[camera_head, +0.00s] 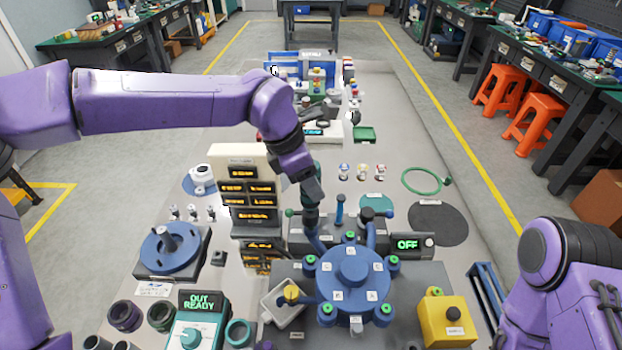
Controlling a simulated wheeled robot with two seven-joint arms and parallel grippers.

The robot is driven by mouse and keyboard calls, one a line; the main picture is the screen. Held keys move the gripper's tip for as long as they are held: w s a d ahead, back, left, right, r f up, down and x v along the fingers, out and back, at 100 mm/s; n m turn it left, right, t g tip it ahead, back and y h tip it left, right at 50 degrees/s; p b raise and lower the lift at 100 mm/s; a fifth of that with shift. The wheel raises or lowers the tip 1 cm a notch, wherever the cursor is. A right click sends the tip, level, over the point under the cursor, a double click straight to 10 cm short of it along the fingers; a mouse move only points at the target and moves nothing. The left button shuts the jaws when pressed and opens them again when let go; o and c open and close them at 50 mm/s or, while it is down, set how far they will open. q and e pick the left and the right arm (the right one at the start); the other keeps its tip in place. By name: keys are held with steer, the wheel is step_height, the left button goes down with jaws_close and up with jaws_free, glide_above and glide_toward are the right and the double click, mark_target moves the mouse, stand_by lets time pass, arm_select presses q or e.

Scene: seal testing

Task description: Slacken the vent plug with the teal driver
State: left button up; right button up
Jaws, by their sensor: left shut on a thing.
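My left gripper (311,203) points down at the back left of the blue round flanged housing (352,278). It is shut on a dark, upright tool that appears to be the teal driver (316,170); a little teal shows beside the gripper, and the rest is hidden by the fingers. The tool's lower end is over or at a blue pipe stub behind the housing; I cannot tell whether it touches. The vent plug cannot be made out there. My right arm shows at the right edge, but its gripper is out of view.
A display panel (246,165) stands close left of the gripper. An OFF display box (409,244) and a yellow button box (447,318) are to the right. A teal OUT READY unit (199,330) is front left.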

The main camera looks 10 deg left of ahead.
arm_select(q)
steer(key=shift+w+f, duration=0.1)
steer(key=shift+w, duration=0.25)
steer(key=shift+p, duration=0.3)
steer(key=shift+s, duration=0.15)
stand_by(0.5)
steer(key=shift+f+b, duration=0.4)
steer(key=shift+f, duration=0.6)
stand_by(1.6)
steer(key=shift+s+p, duration=0.15)
steer(key=shift+p, duration=0.25)
stand_by(0.5)
